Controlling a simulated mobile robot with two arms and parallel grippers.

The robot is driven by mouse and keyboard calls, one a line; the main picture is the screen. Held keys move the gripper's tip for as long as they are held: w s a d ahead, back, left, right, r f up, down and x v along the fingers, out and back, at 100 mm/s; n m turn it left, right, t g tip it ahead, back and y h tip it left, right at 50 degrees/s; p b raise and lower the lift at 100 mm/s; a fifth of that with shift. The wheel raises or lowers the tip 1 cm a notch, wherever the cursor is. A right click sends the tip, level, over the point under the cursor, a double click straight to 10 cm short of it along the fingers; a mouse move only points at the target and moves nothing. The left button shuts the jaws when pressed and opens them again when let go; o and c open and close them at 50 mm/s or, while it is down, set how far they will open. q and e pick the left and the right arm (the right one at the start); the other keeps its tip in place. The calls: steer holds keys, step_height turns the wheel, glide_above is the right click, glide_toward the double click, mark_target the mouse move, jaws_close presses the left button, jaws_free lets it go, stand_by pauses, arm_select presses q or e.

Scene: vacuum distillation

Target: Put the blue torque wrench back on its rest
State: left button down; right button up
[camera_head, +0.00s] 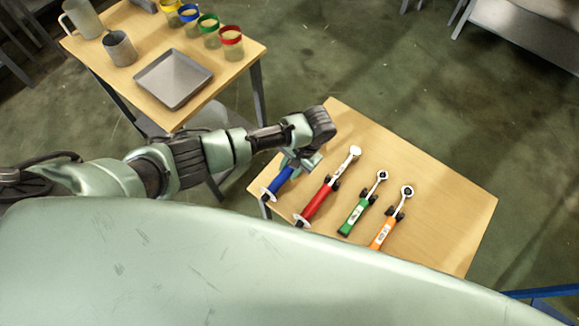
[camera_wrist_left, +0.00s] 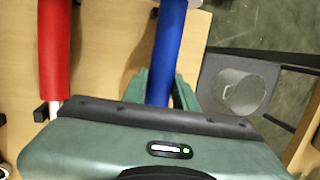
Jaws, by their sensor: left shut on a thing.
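The blue torque wrench (camera_head: 281,181) is at the left end of the row on the small wooden table (camera_head: 441,205). Its blue handle also shows in the left wrist view (camera_wrist_left: 170,45). My left gripper (camera_head: 304,165) is shut on this handle, with a green finger on each side of it in the wrist view (camera_wrist_left: 163,92). The gripper covers the head of the wrench. The rest under it is hidden, and I cannot tell whether the wrench touches it. My right gripper is not in view.
A red wrench (camera_head: 318,200) lies close to the right of the blue one, then a green wrench (camera_head: 354,215) and an orange one (camera_head: 384,231). Another table holds a grey tray (camera_head: 173,78), metal mugs and coloured-rim jars. The table's right part is clear.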

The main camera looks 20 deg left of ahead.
arm_select(q)
steer(key=shift+f+b, duration=0.3)
steer(key=shift+f, duration=0.35)
steer(key=c, duration=1.1)
jaws_free()
steer(key=shift+r, duration=0.1)
steer(key=shift+o, duration=0.3)
steer(key=shift+s, duration=0.1)
